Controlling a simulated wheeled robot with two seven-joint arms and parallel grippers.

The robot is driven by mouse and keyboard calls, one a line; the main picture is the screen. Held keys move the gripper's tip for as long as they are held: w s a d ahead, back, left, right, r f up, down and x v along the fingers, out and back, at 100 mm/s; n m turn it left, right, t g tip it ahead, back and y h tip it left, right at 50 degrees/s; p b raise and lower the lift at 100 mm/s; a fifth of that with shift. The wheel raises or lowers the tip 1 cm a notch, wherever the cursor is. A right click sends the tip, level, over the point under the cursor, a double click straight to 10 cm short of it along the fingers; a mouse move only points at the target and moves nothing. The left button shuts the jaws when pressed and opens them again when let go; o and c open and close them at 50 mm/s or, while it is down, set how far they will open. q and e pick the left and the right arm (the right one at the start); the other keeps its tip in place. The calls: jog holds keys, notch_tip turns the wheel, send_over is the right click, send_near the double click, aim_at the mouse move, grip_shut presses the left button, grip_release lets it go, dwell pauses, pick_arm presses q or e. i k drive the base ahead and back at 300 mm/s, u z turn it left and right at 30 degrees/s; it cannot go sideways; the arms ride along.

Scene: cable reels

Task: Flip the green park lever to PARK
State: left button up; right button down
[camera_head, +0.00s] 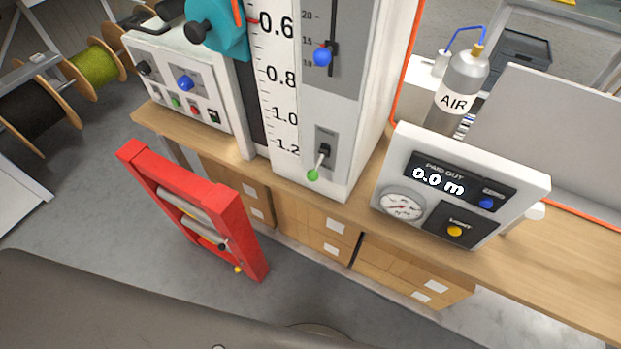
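The green park lever (314,174) is a small toggle with a pale stem and a green ball tip. It sits on a grey plate (330,140) low on the front of the white column (343,185). Its stem points down and slightly left from a black pivot. The label above the pivot is too small to read, so I cannot tell which position is PARK. Neither of my grippers shows in the head view.
A blue-knobbed slider (322,56) is above the lever. A white meter box (462,205) reading 0.0 m stands right, on the wooden bench (560,262). A white control box (180,85) stands left. A red frame (195,205) stands in front. An AIR bottle (455,100) is behind.

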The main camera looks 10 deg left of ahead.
aim_at(312, 176)
jog(key=z, duration=0.7)
jog(key=k, duration=0.65)
jog(key=z, duration=0.5)
